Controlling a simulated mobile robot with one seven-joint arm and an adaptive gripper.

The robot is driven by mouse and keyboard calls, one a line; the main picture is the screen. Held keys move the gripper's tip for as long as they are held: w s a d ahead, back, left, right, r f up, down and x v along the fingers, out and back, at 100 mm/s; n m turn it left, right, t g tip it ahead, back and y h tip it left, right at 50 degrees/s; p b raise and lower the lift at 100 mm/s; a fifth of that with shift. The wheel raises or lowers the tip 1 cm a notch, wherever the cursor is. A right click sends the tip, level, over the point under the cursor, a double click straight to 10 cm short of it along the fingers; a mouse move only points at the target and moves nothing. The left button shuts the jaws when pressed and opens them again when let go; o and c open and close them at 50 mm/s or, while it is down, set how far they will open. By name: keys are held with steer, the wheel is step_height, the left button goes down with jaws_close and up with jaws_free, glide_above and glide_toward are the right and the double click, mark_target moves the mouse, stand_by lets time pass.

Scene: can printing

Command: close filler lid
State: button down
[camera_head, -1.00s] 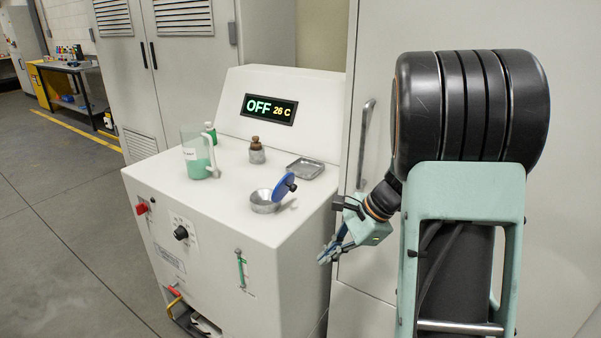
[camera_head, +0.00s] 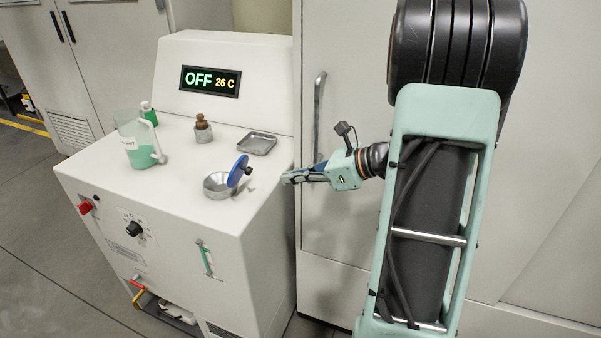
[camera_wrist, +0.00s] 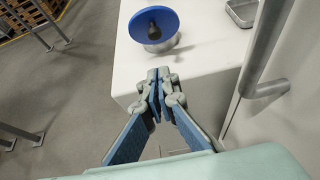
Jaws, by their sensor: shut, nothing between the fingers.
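The filler (camera_head: 216,186) is a round metal cup set in the top of the white machine. Its blue lid (camera_head: 238,171) with a dark knob stands tilted up on the right side of the cup, so the filler is open. In the wrist view the lid (camera_wrist: 154,25) shows as a blue disc above the metal cup (camera_wrist: 163,46), ahead of the fingers. My gripper (camera_head: 286,179) is shut and empty, just off the machine's right edge, to the right of the lid and apart from it. Its fingertips also show in the wrist view (camera_wrist: 159,74).
On the machine top (camera_head: 185,170) stand a pitcher of green liquid (camera_head: 138,143), a green bottle (camera_head: 149,114), a brown-topped metal jar (camera_head: 203,130) and a metal tray (camera_head: 257,144). A cabinet handle (camera_head: 318,112) rises behind my gripper. The display reads OFF, 26 C.

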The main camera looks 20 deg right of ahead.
mark_target(250, 173)
steer(key=w+a, duration=0.5)
steer(key=shift+w+a+f+p, duration=0.3)
steer(key=shift+w+f+p, duration=0.05)
steer(key=shift+f, duration=0.05)
steer(key=shift+r+p, duration=0.15)
steer(key=shift+p, duration=0.15)
steer(key=shift+r+p, duration=0.15)
steer(key=shift+p, duration=0.15)
steer(key=shift+w+a+g+h, duration=0.1)
steer(key=shift+g+h, duration=0.2)
